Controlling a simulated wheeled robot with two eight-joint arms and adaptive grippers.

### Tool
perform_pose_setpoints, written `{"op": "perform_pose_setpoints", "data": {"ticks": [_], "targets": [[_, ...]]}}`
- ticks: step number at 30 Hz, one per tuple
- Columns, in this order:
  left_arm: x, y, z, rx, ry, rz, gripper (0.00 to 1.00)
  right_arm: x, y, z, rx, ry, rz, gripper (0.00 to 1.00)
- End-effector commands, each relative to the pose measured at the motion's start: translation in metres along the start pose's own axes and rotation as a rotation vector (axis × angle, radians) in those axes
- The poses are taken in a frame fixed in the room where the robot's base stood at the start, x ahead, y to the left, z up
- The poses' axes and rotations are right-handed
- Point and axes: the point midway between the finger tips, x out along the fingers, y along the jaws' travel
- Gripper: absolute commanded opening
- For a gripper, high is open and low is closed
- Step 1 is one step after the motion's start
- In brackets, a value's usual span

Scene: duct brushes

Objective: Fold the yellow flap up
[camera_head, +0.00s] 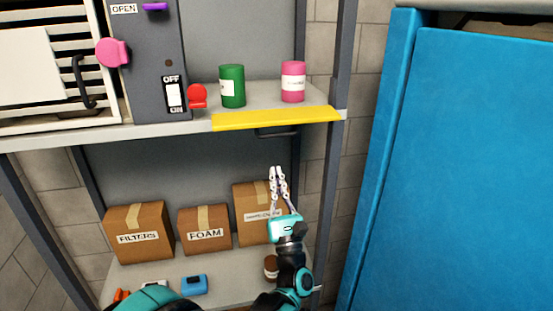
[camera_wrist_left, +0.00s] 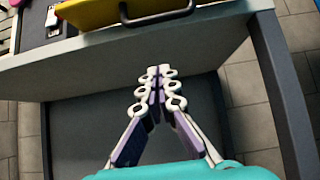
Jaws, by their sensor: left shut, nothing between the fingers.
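The yellow flap (camera_head: 275,119) lies along the front edge of the upper shelf, sticking out roughly level. A dark handle (camera_head: 278,133) hangs below it. In the left wrist view the yellow flap (camera_wrist_left: 100,12) and the dark handle (camera_wrist_left: 158,14) show at the top. My left gripper (camera_head: 277,169) is shut and empty, pointing up, below the handle and apart from it. In the left wrist view its fingertips (camera_wrist_left: 159,70) meet in front of the shelf's underside. My right gripper is not in view.
A green can (camera_head: 232,86) and a pink can (camera_head: 293,82) stand on the upper shelf (camera_head: 60,138) behind the flap. A grey switch box (camera_head: 148,60) stands left. Cardboard boxes (camera_head: 138,232) sit on the lower shelf. A blue cabinet (camera_head: 460,170) stands right, beyond a grey post (camera_head: 330,170).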

Motion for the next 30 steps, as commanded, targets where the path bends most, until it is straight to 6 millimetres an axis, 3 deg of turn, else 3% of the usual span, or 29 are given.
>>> {"op": "perform_pose_setpoints", "data": {"ticks": [12,19,30], "targets": [[0.089,0.000,0.002,0.007,0.001,-0.001,0.00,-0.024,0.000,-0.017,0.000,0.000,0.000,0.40],[0.076,-0.001,0.032,0.004,0.000,-0.003,0.00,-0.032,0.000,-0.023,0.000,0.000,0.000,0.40],[0.072,-0.001,0.038,0.005,0.001,-0.003,0.00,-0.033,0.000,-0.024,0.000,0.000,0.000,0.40]]}}
